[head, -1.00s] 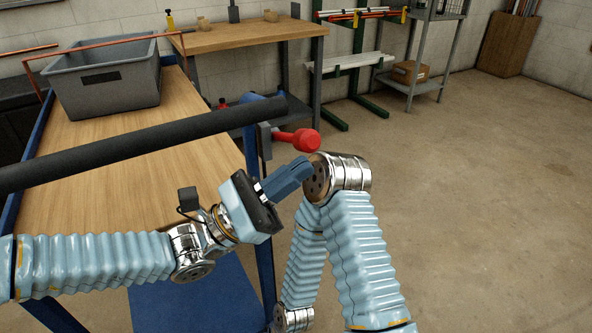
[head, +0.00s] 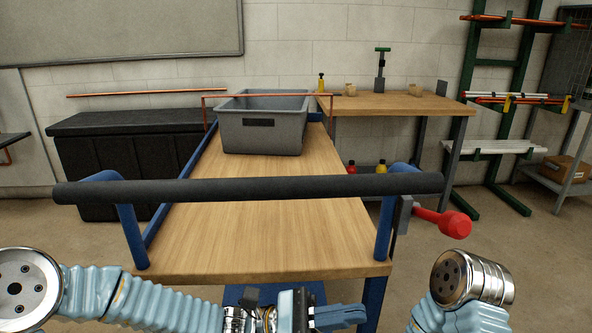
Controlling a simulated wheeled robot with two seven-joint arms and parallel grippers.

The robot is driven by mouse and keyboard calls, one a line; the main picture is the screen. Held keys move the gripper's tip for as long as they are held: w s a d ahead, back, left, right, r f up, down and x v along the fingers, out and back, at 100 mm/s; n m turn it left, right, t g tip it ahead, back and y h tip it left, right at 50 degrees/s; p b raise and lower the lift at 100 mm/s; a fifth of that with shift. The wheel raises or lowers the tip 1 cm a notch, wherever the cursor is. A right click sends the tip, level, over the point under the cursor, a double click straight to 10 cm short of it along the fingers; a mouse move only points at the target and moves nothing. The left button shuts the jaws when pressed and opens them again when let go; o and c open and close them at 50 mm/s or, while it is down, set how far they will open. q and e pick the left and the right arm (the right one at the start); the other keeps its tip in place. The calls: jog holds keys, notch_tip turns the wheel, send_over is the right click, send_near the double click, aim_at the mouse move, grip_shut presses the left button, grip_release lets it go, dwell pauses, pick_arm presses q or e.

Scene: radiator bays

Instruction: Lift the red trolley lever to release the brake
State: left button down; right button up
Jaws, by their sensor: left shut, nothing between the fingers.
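The red trolley lever (head: 445,221) sticks out to the right from a grey bracket on the right handle post of the trolley. It slopes slightly down to a thick red knob. My left gripper (head: 352,316) is at the bottom edge of the head view, in front of the trolley's near edge. Its blue fingers are shut, empty and point right. They show below and left of the lever, apart from it. The trolley has a wooden deck (head: 267,235), blue frame and black push bar (head: 250,189). My right arm shows at the lower right, but its gripper is out of view.
A grey bin (head: 262,135) stands on the trolley's far end, with a thin copper pipe by its rim. A wooden workbench (head: 397,104) and a green rack (head: 472,100) stand behind. A black chest (head: 130,150) is at the left. Floor right of the lever is clear.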

pick_arm(q)
jog(key=s+a+f+m+y, duration=0.1)
jog(key=s+a+f+y, duration=0.3)
jog(key=f, duration=1)
jog(key=s+a+f+m+y, duration=0.1)
jog(key=f+m+y, duration=0.1)
jog(key=f+y, duration=0.8)
jog(key=w+a+f+m+t+y, duration=0.1)
jog(key=a+f+m+t+y, duration=0.1)
jog(key=a+f, duration=0.5)
jog(key=w+a+f+m+t+y, duration=0.1)
jog(key=a+f+m+t, duration=0.3)
jog(key=a+f, duration=0.4)
notch_tip(320, 180, down, 7)
jog(key=shift+a+f+y, duration=0.1)
jog(key=shift+a+y, duration=0.05)
jog(key=shift+y, duration=0.45)
